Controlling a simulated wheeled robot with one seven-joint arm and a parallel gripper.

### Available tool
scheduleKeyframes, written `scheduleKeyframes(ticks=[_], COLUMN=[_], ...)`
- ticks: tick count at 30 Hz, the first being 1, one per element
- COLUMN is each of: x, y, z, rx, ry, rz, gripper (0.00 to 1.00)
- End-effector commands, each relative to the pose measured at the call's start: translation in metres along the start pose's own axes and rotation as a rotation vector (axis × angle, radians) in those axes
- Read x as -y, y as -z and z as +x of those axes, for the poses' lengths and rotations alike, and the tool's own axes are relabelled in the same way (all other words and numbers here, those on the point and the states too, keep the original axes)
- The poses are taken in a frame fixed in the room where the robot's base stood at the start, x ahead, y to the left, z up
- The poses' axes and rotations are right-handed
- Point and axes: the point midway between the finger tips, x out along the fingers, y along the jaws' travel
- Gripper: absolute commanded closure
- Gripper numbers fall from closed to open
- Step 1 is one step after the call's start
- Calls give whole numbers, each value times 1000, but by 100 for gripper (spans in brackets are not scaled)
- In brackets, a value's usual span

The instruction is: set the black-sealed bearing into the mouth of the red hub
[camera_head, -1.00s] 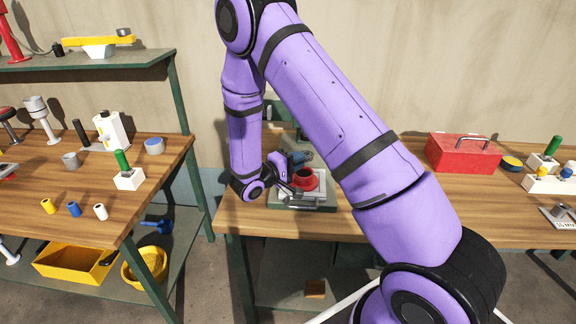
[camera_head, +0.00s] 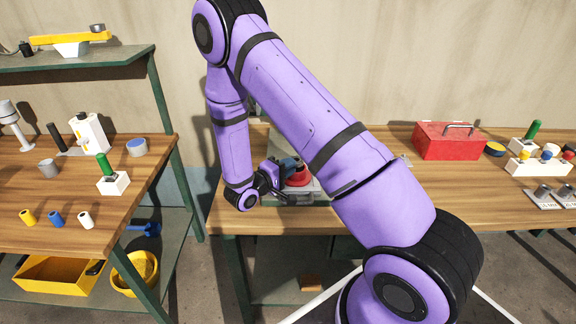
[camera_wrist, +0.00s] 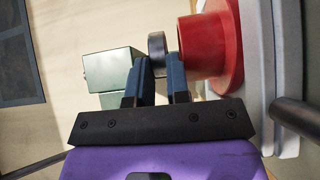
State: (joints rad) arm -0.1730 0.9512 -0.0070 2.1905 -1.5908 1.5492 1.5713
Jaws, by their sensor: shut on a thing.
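The red hub (camera_wrist: 212,46) shows in the wrist view with a wide flange on the right and a narrower mouth end facing left. In the head view the hub (camera_head: 299,177) is partly hidden by my gripper. My gripper (camera_wrist: 161,72) is shut on the black-sealed bearing (camera_wrist: 157,53), a dark disc seen nearly edge-on between the blue-grey fingers. The bearing is close to the hub's mouth end; I cannot tell whether they touch. The mouth's opening is hidden from this angle.
The hub sits on a pale plate (camera_wrist: 257,60) on the wooden bench. A grey-green block (camera_wrist: 112,70) is left of the fingers in the wrist view. A dark rod (camera_wrist: 298,116) is at its right edge. A red toolbox (camera_head: 447,141) stands farther right on the bench.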

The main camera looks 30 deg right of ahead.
Motion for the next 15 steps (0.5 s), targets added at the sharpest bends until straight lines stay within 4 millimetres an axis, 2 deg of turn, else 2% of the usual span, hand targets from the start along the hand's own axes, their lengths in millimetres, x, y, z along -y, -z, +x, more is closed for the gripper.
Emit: scheduleKeyframes(ticks=[6, 7, 8, 15], x=[3, 3, 3, 4], y=[0, 0, 0, 0], z=[0, 0, 0, 0], rx=[0, 0, 0, 0], ry=[0, 0, 0, 2], rz=[1, 0, 0, -1], gripper=[100, 77, 73, 73])
